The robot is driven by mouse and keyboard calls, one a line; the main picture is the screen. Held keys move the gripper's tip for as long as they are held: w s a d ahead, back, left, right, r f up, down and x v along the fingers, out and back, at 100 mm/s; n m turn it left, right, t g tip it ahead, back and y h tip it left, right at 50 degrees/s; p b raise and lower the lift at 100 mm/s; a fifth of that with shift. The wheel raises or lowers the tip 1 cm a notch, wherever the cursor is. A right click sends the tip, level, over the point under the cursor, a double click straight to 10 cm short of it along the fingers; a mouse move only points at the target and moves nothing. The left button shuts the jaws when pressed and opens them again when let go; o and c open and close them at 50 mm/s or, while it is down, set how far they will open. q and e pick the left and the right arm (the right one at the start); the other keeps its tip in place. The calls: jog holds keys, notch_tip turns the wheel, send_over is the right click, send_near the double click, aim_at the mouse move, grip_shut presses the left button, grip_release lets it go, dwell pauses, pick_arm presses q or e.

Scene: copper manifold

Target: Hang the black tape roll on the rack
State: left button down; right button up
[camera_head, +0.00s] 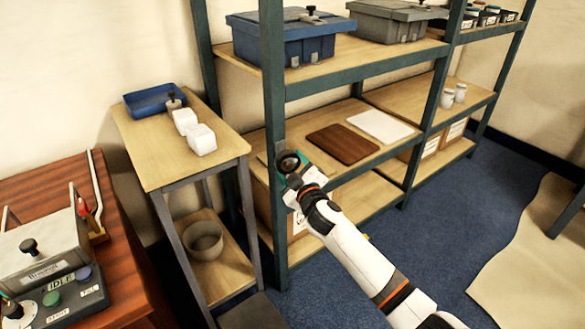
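The black tape roll (289,161) shows as a dark ring at the front left post of the rack (272,90), at the height of its middle shelf. My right gripper (291,172) is at the roll, its arm reaching up from the lower right. The fingers are small and partly hidden by the wrist, so I cannot tell whether they are closed on the roll. I also cannot tell whether the roll touches the post or hangs on anything there. My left gripper is not in view.
A brown board (342,145) and a white board (380,126) lie on the middle shelf. A blue bin (290,42) stands above. A small side table (165,148) with white blocks (200,139) stands left of the post.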

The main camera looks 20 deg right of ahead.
jog(key=o, duration=0.4)
jog(key=shift+s, duration=0.1)
